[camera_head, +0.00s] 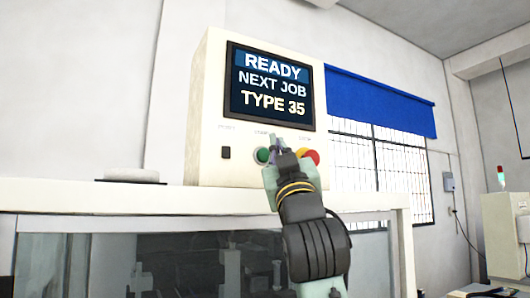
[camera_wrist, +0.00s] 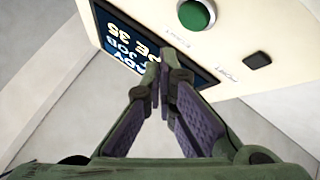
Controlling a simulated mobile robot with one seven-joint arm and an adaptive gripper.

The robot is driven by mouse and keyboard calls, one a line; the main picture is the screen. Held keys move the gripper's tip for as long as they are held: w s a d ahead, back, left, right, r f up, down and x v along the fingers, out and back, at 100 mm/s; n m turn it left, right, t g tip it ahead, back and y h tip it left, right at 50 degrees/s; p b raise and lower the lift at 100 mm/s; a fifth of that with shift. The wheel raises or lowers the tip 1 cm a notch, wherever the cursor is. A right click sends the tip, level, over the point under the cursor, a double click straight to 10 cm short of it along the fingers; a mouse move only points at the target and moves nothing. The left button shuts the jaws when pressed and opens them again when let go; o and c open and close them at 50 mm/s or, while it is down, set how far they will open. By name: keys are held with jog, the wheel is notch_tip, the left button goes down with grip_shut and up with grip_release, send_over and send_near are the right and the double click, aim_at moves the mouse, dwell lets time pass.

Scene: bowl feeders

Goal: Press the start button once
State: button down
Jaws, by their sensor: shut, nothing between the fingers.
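A green round button (camera_head: 262,155) sits on the front of a cream control box (camera_head: 208,120), below its screen; the small label above it is hard to read. In the wrist view, which is upside down, the green button (camera_wrist: 196,14) is at the top with a light ring around it. My gripper (camera_head: 277,145) is in front of the panel, just right of the green button in the head view. In the wrist view my gripper (camera_wrist: 163,70) is shut and empty, its tips over the screen's edge and apart from the button in the picture. I cannot tell the gap to the panel.
The screen (camera_head: 270,85) reads "READY NEXT JOB TYPE 35". A red button with yellow (camera_head: 310,156) is right of my gripper, partly hidden. A black switch (camera_head: 226,153) is at the left. The box stands on a white ledge (camera_head: 100,197) above glazed panels.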

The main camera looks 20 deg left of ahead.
aim_at(264, 155)
jog(key=shift+w+a, duration=0.8)
jog(key=shift+a, duration=0.35)
jog(key=shift+w, duration=0.1)
dwell(0.6)
jog(key=shift+w+a, duration=0.2)
jog(key=shift+a, duration=0.15)
